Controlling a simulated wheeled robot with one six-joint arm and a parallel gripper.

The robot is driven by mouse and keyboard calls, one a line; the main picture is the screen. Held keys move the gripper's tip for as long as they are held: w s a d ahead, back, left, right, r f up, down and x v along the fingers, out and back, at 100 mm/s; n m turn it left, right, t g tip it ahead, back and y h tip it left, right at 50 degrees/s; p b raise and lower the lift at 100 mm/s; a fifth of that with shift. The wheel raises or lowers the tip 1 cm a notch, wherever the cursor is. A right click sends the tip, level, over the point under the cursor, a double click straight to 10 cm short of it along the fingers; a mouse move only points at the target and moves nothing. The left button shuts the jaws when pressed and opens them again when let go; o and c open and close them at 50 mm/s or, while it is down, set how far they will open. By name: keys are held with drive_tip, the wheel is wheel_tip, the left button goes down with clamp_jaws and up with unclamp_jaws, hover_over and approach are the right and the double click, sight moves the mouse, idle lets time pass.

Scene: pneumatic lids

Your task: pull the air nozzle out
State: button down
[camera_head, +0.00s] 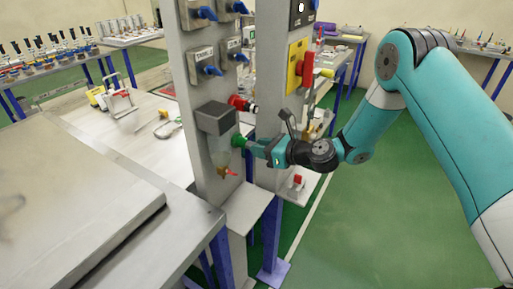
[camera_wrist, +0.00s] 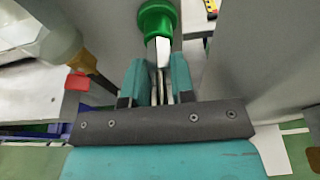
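A green round fitting (camera_head: 238,141) sticks out from the right side of the grey post, beside a clear bowl under a grey block. In the wrist view the green fitting (camera_wrist: 157,18) is at the top centre, with a pale, narrow nozzle stem (camera_wrist: 163,52) coming from it towards my gripper. My gripper (camera_head: 256,149) is level with the fitting and close to it. In the wrist view my gripper's teal fingers (camera_wrist: 166,78) stand on both sides of the stem, with thin metal strips between them. Whether they press on the stem is not clear.
The grey filter block (camera_head: 215,118) with its bowl (camera_head: 222,152) is on the post, left of my gripper. A red fitting (camera_head: 238,103) and blue valve handles (camera_head: 208,13) are above. A second post (camera_head: 268,90) stands close behind. The green floor (camera_head: 370,220) at right is open.

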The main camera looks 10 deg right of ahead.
drive_tip(key=shift+s+d, duration=0.45)
drive_tip(key=shift+d, duration=0.1)
drive_tip(key=shift+s+d, duration=0.1)
drive_tip(key=shift+s+d, duration=0.45)
drive_tip(key=shift+d, duration=0.15)
drive_tip(key=shift+d, duration=0.1)
drive_tip(key=s+d+r+p, duration=0.3)
drive_tip(key=d+r+p, duration=0.1)
drive_tip(key=r, duration=0.3)
drive_tip(key=shift+r+p, duration=0.3)
drive_tip(key=shift+p, duration=0.6)
drive_tip(key=shift+s, duration=0.1)
idle(0.4)
